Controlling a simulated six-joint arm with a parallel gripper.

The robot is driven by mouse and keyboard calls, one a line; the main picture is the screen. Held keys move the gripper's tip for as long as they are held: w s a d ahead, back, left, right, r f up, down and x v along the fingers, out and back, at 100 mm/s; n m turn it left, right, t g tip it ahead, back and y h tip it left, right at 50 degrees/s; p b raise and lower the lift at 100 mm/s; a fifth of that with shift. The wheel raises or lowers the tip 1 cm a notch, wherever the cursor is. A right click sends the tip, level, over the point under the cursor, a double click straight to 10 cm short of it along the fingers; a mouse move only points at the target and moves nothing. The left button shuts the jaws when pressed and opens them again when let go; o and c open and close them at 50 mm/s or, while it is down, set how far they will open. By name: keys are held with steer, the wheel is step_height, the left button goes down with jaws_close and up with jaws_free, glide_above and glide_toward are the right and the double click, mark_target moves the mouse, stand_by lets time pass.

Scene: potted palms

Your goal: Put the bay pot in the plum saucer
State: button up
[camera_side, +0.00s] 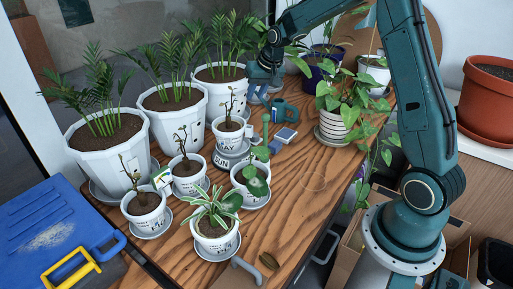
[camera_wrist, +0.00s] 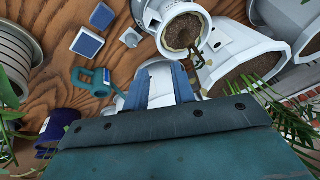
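Several small white pots with dark lettering stand on the wooden table. One with a bare seedling (camera_side: 228,139) stands raised on a grey base lettered SUN (camera_side: 231,158); its lettering may read BAY, but it is too small to be sure. It seems to be the pot (camera_wrist: 183,30) at the top of the wrist view. Other small pots (camera_side: 188,180) stand on grey saucers in front. My gripper (camera_side: 264,82) is above the far part of the table, behind the raised pot. Its blue fingers (camera_wrist: 161,92) are apart, with nothing clearly held.
Large white palm pots (camera_side: 108,158) line the left edge. A teal watering can (camera_side: 284,111) and a blue-white block (camera_side: 285,135) lie mid-table. A leafy plant in a ribbed pot (camera_side: 333,128) stands right. The table's right front (camera_side: 300,190) is mostly clear.

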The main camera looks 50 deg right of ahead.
steer(key=s+a+r+n, duration=0.3)
steer(key=s+a+r, duration=0.95)
steer(key=s, duration=0.25)
steer(key=s+a+n, duration=0.1)
steer(key=s+a, duration=0.1)
steer(key=s, duration=0.7)
steer(key=s+a+n, duration=0.1)
steer(key=s+a, duration=0.2)
steer(key=s, duration=0.6)
steer(key=shift+s+n+t, duration=0.25)
steer(key=shift+n+t, duration=0.15)
